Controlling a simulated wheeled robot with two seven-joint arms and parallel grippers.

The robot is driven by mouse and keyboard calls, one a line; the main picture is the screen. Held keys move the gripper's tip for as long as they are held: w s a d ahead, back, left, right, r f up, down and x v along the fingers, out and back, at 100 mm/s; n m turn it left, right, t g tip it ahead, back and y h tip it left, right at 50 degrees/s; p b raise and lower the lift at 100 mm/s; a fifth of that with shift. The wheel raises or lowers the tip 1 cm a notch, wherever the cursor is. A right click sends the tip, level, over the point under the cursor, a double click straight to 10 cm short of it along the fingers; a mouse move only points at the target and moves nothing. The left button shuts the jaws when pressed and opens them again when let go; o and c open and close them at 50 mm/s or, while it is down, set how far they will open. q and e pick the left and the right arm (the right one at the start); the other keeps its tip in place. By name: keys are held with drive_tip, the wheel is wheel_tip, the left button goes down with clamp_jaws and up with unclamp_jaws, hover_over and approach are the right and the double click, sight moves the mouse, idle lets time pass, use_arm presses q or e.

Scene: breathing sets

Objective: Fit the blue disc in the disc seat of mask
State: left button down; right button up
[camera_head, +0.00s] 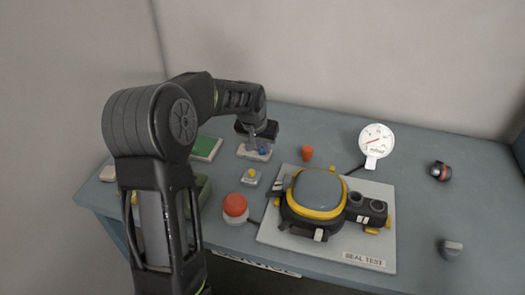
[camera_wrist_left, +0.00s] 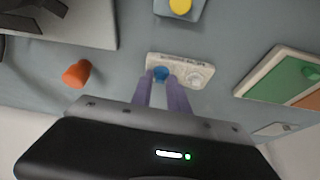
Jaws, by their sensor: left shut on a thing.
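The blue disc (camera_wrist_left: 161,74) sits at the white tray of discs (camera_wrist_left: 195,72) in the left wrist view. My left gripper (camera_wrist_left: 164,84) is shut on the blue disc, its two fingers close together over the tray. In the head view the disc shows as a small blue spot (camera_head: 264,150) below my left gripper (camera_head: 260,144). The mask (camera_head: 318,193), dark with a yellow rim and grey visor, lies on the seal test board to the right. Its disc seat cannot be told apart clearly. My right gripper is not in view.
An orange cone (camera_head: 307,153) and a white dial gauge (camera_head: 376,141) stand behind. A green panel (camera_head: 206,148) lies left.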

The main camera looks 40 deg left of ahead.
sight(262, 153)
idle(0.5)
use_arm(q)
wheel_tip(262, 153, up, 10)
drive_tip(key=shift+b, duration=0.3)
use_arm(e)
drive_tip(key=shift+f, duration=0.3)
use_arm(q)
drive_tip(key=shift+r, duration=0.1)
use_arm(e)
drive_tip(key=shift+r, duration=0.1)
